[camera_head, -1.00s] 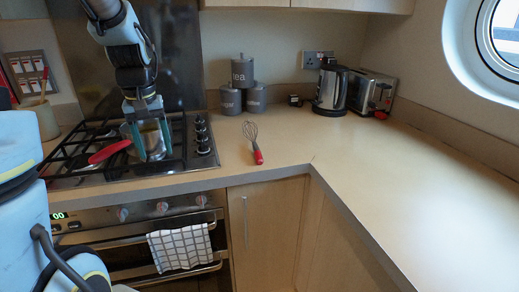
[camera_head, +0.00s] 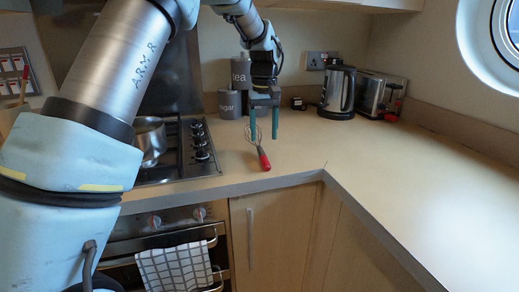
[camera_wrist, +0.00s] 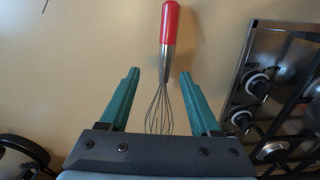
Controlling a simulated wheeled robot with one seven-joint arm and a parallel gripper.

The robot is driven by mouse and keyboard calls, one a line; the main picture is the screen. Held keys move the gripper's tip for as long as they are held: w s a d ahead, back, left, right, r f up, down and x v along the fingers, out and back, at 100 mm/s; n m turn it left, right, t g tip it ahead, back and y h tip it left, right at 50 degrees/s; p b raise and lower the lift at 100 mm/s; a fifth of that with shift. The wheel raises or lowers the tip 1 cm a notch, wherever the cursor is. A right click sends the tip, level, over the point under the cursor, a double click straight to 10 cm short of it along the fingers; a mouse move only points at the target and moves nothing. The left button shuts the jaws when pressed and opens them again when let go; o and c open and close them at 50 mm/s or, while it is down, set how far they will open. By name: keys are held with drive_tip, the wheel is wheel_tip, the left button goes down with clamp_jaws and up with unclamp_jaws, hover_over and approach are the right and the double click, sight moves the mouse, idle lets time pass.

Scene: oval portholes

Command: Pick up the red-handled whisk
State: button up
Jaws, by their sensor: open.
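The red-handled whisk (camera_head: 261,152) lies on the wooden counter to the right of the hob, its red handle toward the counter's front edge and its wire end farther back. My gripper (camera_head: 263,137) is open and points down above the wire end, with its two teal fingers spread. In the wrist view the whisk (camera_wrist: 167,60) runs between and beyond the fingers of my gripper (camera_wrist: 160,76), with the wires nearer the palm and the red handle at the top. The fingers do not visibly touch it.
The gas hob (camera_head: 172,172) with a metal pot (camera_head: 150,138) is to the left. Grey canisters (camera_head: 230,104) stand behind my gripper. A kettle (camera_head: 338,92) and a toaster (camera_head: 378,95) stand at the back right. The right counter (camera_head: 400,180) is clear.

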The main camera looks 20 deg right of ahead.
sight(261, 150)
drive_tip(key=shift+s+a+f+p, duration=0.15)
drive_tip(key=shift+f+p, duration=0.15)
drive_tip(key=shift+f, duration=0.6)
drive_tip(key=shift+w+a+f+p, duration=0.1)
drive_tip(key=shift+a+f+p, duration=0.15)
drive_tip(key=shift+f, duration=0.65)
drive_tip(key=shift+s+a+f+p, duration=0.1)
drive_tip(key=shift+f+p, duration=0.2)
drive_tip(key=shift+f, duration=0.6)
drive_tip(key=shift+c, duration=0.3)
clamp_jaws()
